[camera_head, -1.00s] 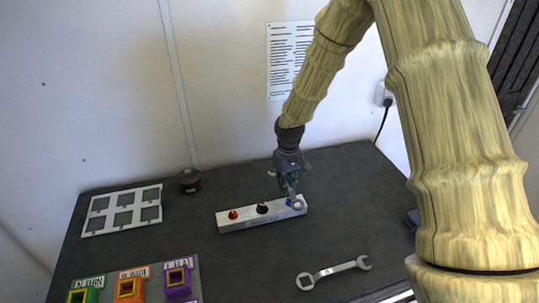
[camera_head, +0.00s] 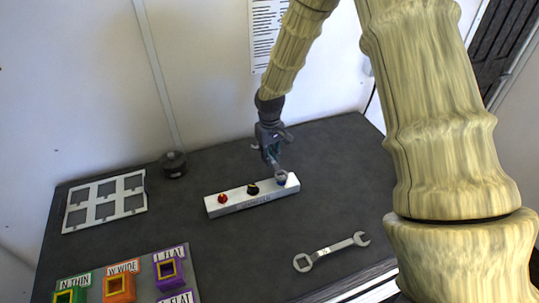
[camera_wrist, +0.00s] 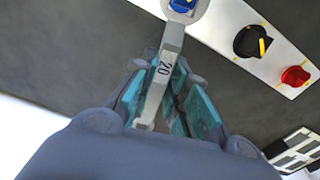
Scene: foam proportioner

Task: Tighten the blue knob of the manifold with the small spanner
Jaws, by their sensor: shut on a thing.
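The manifold (camera_head: 232,203) is a pale bar on the dark table with a red, a black and a blue knob. The blue knob (camera_head: 282,184) is at its right end and shows through the spanner's ring in the wrist view (camera_wrist: 181,5). My gripper (camera_head: 271,157) is shut on the small spanner (camera_wrist: 163,72), a grey tool marked 20, gripped along its handle. The spanner's ring end (camera_head: 280,175) is over the blue knob. I cannot tell how far down around the knob it sits. My fingers flank the handle in the wrist view (camera_wrist: 168,85).
A larger spanner (camera_head: 331,251) lies flat in front of the manifold. The black knob (camera_head: 253,189) and red knob (camera_head: 222,198) are to the left. A grey frame (camera_head: 104,201), a dark round object (camera_head: 174,164) and coloured holders (camera_head: 119,284) stand further left. The wall is behind.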

